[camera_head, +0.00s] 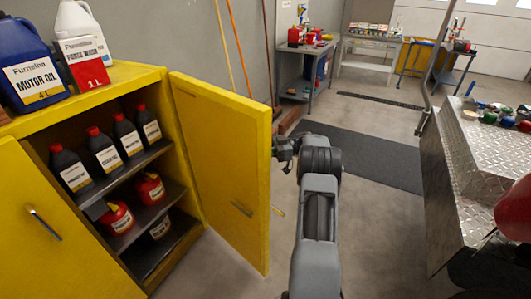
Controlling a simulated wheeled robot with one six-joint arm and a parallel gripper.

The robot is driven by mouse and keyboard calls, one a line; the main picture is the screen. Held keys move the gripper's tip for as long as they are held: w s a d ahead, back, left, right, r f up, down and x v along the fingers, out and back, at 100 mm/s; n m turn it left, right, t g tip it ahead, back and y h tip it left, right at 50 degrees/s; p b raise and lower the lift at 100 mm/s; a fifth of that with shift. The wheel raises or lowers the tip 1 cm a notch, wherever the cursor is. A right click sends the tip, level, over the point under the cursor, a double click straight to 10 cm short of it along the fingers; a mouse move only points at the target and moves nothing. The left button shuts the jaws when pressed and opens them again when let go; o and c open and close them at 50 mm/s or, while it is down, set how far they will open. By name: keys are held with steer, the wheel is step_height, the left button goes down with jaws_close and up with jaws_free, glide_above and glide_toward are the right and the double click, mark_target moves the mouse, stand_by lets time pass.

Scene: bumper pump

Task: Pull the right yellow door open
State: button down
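The right yellow door (222,165) of the yellow cabinet stands swung wide open, its inner face toward the camera. A small latch (242,208) shows low on that face, and a handle tip (279,212) shows just past the free edge. My gripper (282,148) is beside the upper part of that free edge, on the outer side. It looks close to the door, but I cannot tell if they touch. The fingertips are dark, small and partly hidden, so their opening is unclear.
Several dark oil bottles (103,151) and red cans (150,188) stand on the cabinet shelves. A blue motor oil jug (32,65) and a white jug (82,45) stand on top. A metal diamond-plate bench (480,155) is at right. A dark mat (365,155) and open floor lie behind my arm.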

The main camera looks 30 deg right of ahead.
steer(key=shift+w+a, duration=0.1)
steer(key=c, duration=1.4)
jaws_free()
steer(key=shift+w+a, duration=0.1)
steer(key=shift+w, duration=0.05)
steer(key=shift+o, duration=1.2)
steer(key=shift+d, duration=0.2)
